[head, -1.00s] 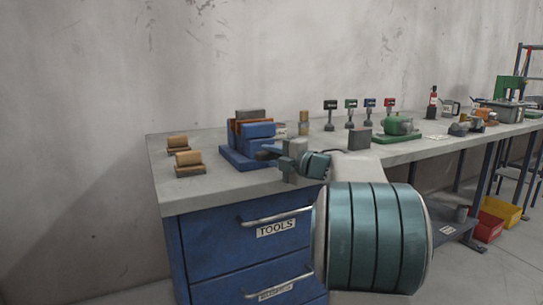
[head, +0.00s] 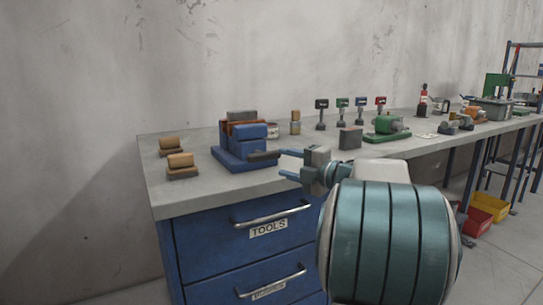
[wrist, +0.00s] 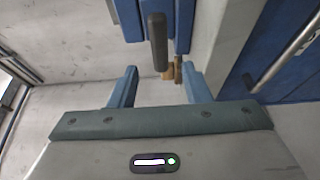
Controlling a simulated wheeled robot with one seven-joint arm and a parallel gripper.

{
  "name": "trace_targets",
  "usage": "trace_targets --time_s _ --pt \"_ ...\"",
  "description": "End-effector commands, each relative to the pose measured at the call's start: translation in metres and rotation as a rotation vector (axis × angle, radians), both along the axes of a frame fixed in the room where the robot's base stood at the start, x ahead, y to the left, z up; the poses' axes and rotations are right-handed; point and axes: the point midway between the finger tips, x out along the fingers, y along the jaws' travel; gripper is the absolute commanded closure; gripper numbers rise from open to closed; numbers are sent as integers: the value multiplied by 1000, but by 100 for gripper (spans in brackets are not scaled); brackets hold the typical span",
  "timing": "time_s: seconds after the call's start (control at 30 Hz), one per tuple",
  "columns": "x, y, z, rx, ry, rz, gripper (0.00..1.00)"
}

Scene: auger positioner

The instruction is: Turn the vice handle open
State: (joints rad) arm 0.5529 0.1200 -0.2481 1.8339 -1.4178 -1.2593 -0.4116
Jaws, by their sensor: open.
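The blue vice (head: 246,134) stands on its blue base at the near left part of the bench. Its dark handle (head: 264,156) sticks out to the right, towards my gripper. My gripper (head: 284,164) is open and empty, just right of the handle's end. In the wrist view the handle (wrist: 157,40) is a dark bar pointing down the picture, with blue vice parts (wrist: 130,18) around it. Its end lies in line with the gap between my blue fingers (wrist: 160,86), with clear space on both sides. I see no contact.
Two wooden blocks on dark bases (head: 182,162) stand left of the vice. A grey block (head: 350,138) and a green machine (head: 386,127) stand to the right. The blue drawer cabinet (head: 240,245) with metal handles lies below the bench edge.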

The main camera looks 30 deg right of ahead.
Motion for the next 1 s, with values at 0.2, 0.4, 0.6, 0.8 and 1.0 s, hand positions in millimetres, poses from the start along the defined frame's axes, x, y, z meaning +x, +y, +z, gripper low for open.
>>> trace_targets --time_s 0.2,0.4,0.6,0.8,1.0 --pt "-35 -16 1 0 1 -1 56" --pt "-47 -21 1 0 0 1 56" --pt "-48 -21 0 -1 0 1 56" --pt "-48 -21 0 -1 0 1 56" --pt "-45 -20 8 9 -3 -13 56"
